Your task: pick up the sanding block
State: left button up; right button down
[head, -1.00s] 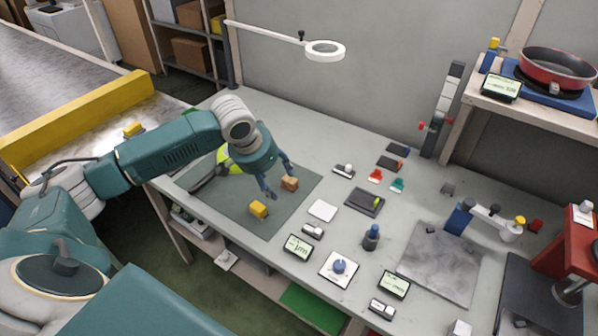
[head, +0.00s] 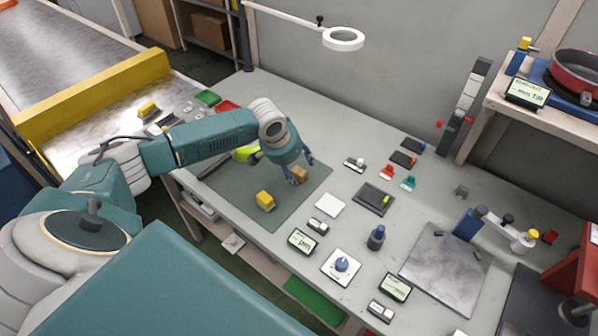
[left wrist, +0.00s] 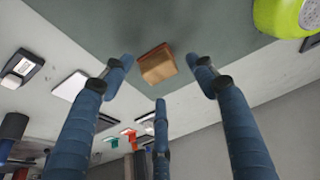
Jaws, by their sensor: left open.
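The sanding block (head: 300,174), a small tan-brown block, lies on the dark green mat (head: 235,205) on the workbench. In the left wrist view the block (left wrist: 158,65) has a darker reddish layer along its top. My left gripper (head: 300,170) is over the block, pointing down, with its fingers partly covering it in the head view. In the left wrist view the left gripper (left wrist: 160,75) is open. Its blue fingers are spread around the block, with visible gaps between them and it. My right gripper is in neither view.
A yellow block (head: 265,201) lies on the mat nearby. A bright yellow-green object (left wrist: 288,14) is at the mat's far side. A white square (head: 330,205), a dark scale-like pad (head: 373,198) and small tools stand to the right. A magnifier lamp (head: 343,39) hangs behind.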

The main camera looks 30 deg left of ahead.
aim_at(298, 172)
pick_arm(q)
jog(key=shift+w+f, duration=0.25)
jog(key=shift+f, duration=0.25)
jog(key=shift+w+f, duration=0.15)
jog(key=shift+f, duration=0.25)
jog(key=shift+c, duration=0.2)
jog(key=c, duration=1.3)
jog(key=shift+r, duration=0.1)
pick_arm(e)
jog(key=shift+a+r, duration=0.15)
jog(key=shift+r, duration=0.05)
pick_arm(q)
jog(key=shift+r, duration=0.1)
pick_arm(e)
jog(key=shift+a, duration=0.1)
